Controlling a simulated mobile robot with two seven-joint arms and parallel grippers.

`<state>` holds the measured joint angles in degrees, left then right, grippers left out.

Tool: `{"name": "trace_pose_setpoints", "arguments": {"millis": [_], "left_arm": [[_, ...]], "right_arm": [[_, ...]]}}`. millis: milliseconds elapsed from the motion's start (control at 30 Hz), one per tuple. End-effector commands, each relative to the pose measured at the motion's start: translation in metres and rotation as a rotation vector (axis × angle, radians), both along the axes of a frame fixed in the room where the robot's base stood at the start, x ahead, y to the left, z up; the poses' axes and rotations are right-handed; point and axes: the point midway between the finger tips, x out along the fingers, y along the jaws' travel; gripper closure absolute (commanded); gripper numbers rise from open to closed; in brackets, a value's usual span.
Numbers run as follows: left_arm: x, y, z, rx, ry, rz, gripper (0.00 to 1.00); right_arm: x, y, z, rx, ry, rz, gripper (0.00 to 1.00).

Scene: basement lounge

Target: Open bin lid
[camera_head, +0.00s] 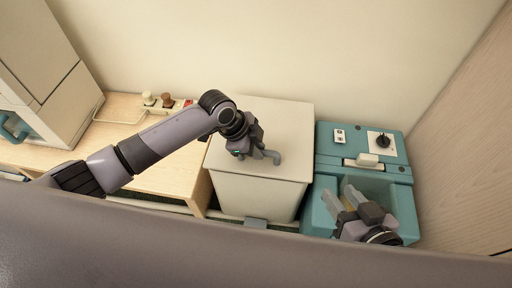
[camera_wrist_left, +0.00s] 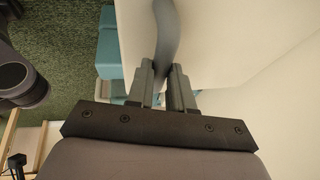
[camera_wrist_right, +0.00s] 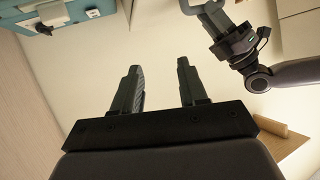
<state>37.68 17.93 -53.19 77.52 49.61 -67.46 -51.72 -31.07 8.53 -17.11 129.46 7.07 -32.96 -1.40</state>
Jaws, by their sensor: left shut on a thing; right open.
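A pale, box-shaped bin (camera_head: 253,196) stands in the middle of the head view, with its flat lid (camera_head: 285,122) down. A grey curved handle (camera_wrist_left: 166,30) is on the bin; its end (camera_head: 271,156) also shows in the head view beside my left gripper (camera_head: 252,153). My left gripper, also in the left wrist view (camera_wrist_left: 160,75), is shut on the handle. My right gripper (camera_head: 338,196) is open and empty to the right of the bin, above a teal unit. Its two fingers stand apart in the right wrist view (camera_wrist_right: 158,78).
The teal unit (camera_head: 333,160) with a dial (camera_head: 383,140) stands right of the bin. A light wooden table (camera_head: 118,141) is on the left, with small shakers (camera_head: 149,99) and a white cabinet (camera_head: 40,70). A wood-grain panel (camera_head: 460,140) bounds the right side.

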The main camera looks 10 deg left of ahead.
Motion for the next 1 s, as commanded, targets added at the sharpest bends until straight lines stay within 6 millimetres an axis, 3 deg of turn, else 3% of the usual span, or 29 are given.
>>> {"name": "trace_pose_setpoints", "arguments": {"millis": [33, 200, 500, 733, 1000], "left_arm": [[0.005, -0.001, 0.015, -0.002, -0.009, 0.001, 1.0], [0.017, -0.001, 0.043, -0.003, -0.013, 0.002, 1.0], [0.051, 0.0, 0.092, -0.002, -0.021, 0.005, 1.0], [0.075, 0.001, 0.114, 0.0, -0.016, 0.006, 1.0], [0.089, 0.002, 0.124, 0.003, -0.009, 0.007, 1.0]], "right_arm": [[-0.006, -0.006, 0.001, -0.032, 0.016, -0.007, 0.57], [-0.012, -0.021, 0.01, -0.129, 0.014, -0.025, 0.57], [-0.019, -0.039, -0.003, -0.13, 0.084, -0.068, 0.57], [-0.02, -0.043, -0.008, -0.131, 0.095, -0.077, 0.57], [-0.02, -0.043, -0.009, -0.131, 0.095, -0.077, 0.57]]}}
